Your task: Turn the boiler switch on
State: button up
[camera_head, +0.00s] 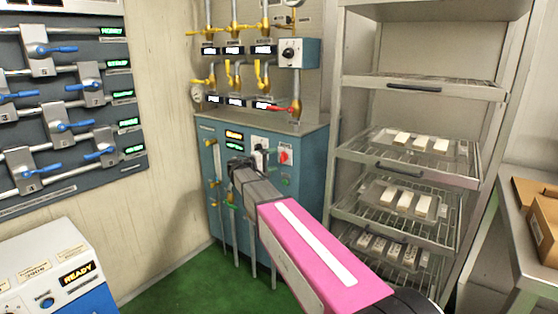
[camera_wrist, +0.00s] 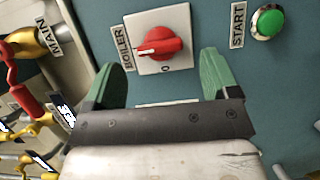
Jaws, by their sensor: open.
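The boiler switch is a red rotary knob (camera_wrist: 163,46) on a white plate marked BOILER. Its white pointer mark faces left and slightly down in the wrist view, with a "0" at the plate's lower edge. It also shows as a red knob (camera_head: 284,157) on the blue cabinet in the head view. My gripper (camera_wrist: 157,72) is open, with one green finger on each side of the knob's plate and nothing between the tips that they touch. In the head view my gripper (camera_head: 240,164) reaches toward the cabinet front.
A green START button (camera_wrist: 268,22) sits right of the switch in the wrist view. The blue cabinet (camera_head: 312,160) carries yellow valves and a red lever (camera_head: 280,108) above. A wire rack (camera_head: 345,155) with trays stands to the right.

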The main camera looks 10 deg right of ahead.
jog(key=v, duration=0.6)
jog(key=shift+s+a, duration=0.15)
jog(key=shift+a, duration=0.05)
jog(key=s+d+f+m+g+y, duration=0.1)
jog(key=s+d+f+g+y, duration=0.1)
jog(key=s+d+f+y, duration=0.5)
jog(key=s+d+f+g, duration=0.2)
jog(key=s+d+f, duration=0.3)
jog(key=f, duration=0.6)
jog(key=s+a+f+m+g+y, duration=0.1)
jog(key=s+f+y, duration=0.3)
jog(key=s, duration=0.4)
jog(key=s+a+f+m+g+y, duration=0.1)
jog(key=s+f+m+y, duration=0.1)
jog(key=s+f+y, duration=0.3)
jog(key=s+f, duration=0.1)
jog(key=s, duration=0.2)
jog(key=shift+s+g+y, duration=0.25)
jog(key=shift+g+y, duration=0.05)
jog(key=shift+g, duration=0.1)
